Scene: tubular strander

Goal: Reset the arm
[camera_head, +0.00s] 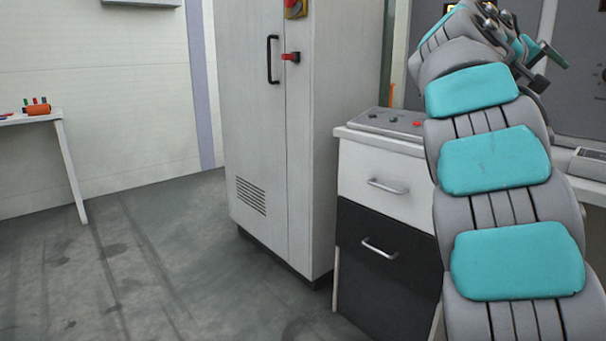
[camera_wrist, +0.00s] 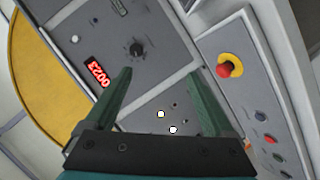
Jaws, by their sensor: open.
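My arm rises along the right side of the head view, grey with teal pads, bent at the top. My gripper (camera_head: 549,66) shows small at its upper end, in front of a grey panel. In the wrist view my gripper (camera_wrist: 155,70) has its two dark green fingers spread apart, with nothing between them. Beyond the fingers is a grey control panel (camera_wrist: 165,75) with a black knob (camera_wrist: 137,49), a red lit digital display (camera_wrist: 98,72) and small lit buttons (camera_wrist: 161,114). I cannot tell the exact gap between fingertips and panel.
A red emergency stop on a yellow ring (camera_wrist: 229,66) sits on a lighter box right of the fingers. A tall grey cabinet (camera_head: 262,130) and a drawer unit (camera_head: 385,185) stand left of my arm. A white table (camera_head: 62,150) is far left. The floor between is clear.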

